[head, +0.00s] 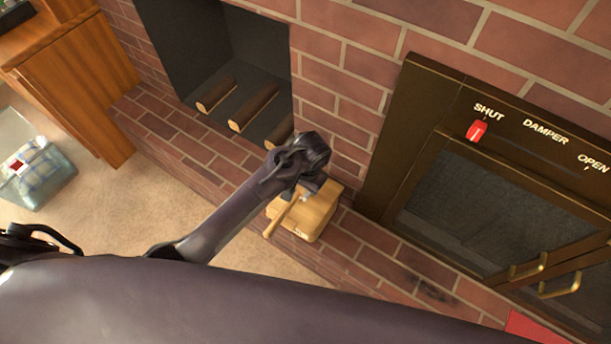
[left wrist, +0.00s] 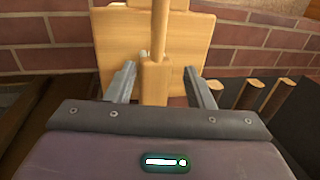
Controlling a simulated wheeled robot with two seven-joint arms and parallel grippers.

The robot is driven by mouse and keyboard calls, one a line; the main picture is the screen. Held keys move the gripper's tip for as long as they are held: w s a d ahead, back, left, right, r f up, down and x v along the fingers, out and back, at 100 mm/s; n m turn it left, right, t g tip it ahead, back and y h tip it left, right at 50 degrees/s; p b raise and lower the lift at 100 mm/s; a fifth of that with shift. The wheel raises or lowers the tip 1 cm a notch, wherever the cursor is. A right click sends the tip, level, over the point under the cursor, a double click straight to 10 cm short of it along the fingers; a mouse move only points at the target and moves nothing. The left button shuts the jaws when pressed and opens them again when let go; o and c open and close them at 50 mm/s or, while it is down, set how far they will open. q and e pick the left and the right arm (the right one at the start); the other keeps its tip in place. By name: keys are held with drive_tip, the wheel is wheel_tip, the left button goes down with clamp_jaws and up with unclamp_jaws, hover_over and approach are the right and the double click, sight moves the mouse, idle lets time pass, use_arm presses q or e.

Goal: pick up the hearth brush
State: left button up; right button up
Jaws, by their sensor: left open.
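A light wooden stick with a wider lower part, which looks like the hearth brush (head: 281,217), is by a pale wooden box or block (head: 318,211) on the brick hearth. No bristles can be made out. My left gripper (head: 305,190) is directly above the block in the head view. In the left wrist view its two fingers (left wrist: 161,88) are apart, with the wooden brush handle (left wrist: 155,72) in the gap between them. The pale block (left wrist: 112,38) lies behind the handle. Whether a finger touches the handle I cannot tell. My right gripper is not in view.
A brick fireplace opening with several logs (head: 254,108) is behind the gripper. A dark damper panel with a red slider (head: 477,130) and brass handles (head: 528,266) is at right. A clear plastic bin (head: 38,178) and wooden cabinet (head: 75,80) are at left. Carpet lies between.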

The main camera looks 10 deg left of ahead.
sight(295, 197)
use_arm(q)
drive_tip(key=f, duration=0.3)
drive_tip(key=shift+s+a+f, duration=0.3)
drive_tip(key=shift+a+f, duration=0.05)
drive_tip(key=shift+f, duration=0.05)
drive_tip(key=f, duration=0.2)
drive_tip(key=shift+a+f+b, duration=0.2)
drive_tip(key=shift+f+b, duration=0.15)
drive_tip(key=shift+b, duration=0.05)
drive_tip(key=shift+w+f, duration=0.1)
drive_tip(key=shift+f, duration=0.35)
clamp_jaws()
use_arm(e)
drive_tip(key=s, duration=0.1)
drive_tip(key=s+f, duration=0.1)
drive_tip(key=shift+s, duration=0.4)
